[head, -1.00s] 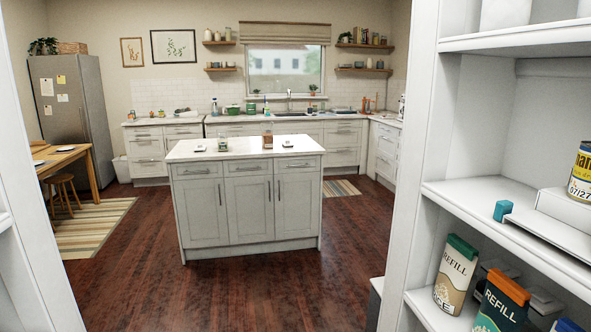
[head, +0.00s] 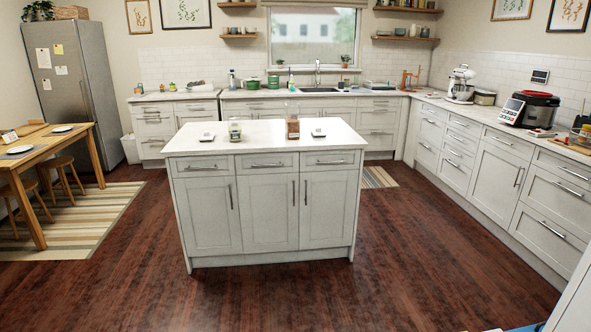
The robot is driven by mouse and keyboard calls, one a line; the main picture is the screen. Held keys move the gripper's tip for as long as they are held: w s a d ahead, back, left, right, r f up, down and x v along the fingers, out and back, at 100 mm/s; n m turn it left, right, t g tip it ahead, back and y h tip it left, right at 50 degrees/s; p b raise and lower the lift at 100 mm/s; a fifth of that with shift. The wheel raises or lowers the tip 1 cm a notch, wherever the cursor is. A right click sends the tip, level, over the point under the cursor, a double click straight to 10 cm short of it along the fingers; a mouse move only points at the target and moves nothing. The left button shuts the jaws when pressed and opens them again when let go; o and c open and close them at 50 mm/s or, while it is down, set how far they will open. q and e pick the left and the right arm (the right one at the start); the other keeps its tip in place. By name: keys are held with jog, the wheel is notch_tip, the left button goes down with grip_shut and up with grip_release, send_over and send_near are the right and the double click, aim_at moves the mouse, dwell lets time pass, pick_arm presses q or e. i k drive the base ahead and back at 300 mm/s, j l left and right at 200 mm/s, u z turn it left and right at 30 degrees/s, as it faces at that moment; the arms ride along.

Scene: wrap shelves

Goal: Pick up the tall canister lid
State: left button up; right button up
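On the white kitchen island (head: 262,147) stand two clear containers. The taller one (head: 293,128) has brownish contents and stands right of the middle. The shorter jar (head: 235,130) stands to its left. A small flat lid-like piece (head: 318,133) lies to the right of the tall container, and another flat piece (head: 207,136) lies left of the jar. Both are small, and I cannot tell for sure which lid belongs to the tall canister. Neither of my grippers is in view.
Clear dark wood floor (head: 300,295) lies in front of the island. A wooden table (head: 50,148) with stools is at the left, near a grey fridge (head: 72,85). Counters with a stand mixer (head: 461,84) and a cooker (head: 529,108) run along the right.

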aim_at(323, 134)
jog(key=i+j, duration=0.1)
jog(key=i, duration=2.1)
jog(key=l+z, duration=0.05)
jog(key=l, duration=0.05)
